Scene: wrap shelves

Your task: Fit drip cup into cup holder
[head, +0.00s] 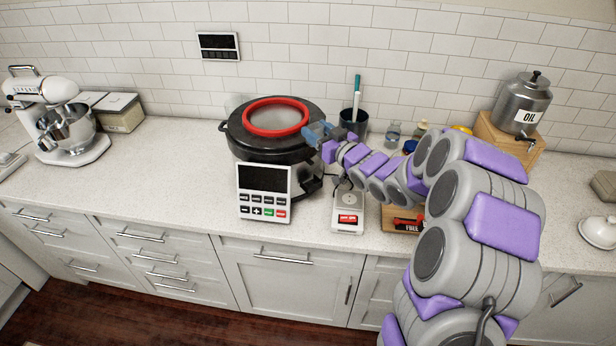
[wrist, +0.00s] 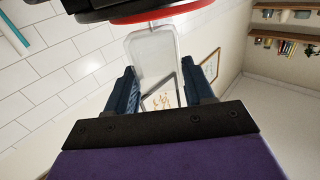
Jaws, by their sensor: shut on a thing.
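My gripper (head: 318,132) is at the right rim of the round black machine (head: 240,137) with a red ring (head: 276,117) on top. In the wrist view my gripper (wrist: 158,72) has its blue fingers on either side of a clear, pale, cup-like piece (wrist: 152,48), which looks like the drip cup, and is shut on it. The clear piece reaches up towards the red and black rim at the top of that view. The head view does not show the drip cup distinctly. I cannot tell which part is the cup holder.
A dark container with a teal-handled tool (head: 354,118) stands right of the machine. A small white scale (head: 348,212) is in front, with a wooden board (head: 402,219) beside it. Bottles (head: 393,134) and an oil dispenser (head: 522,104) are farther right.

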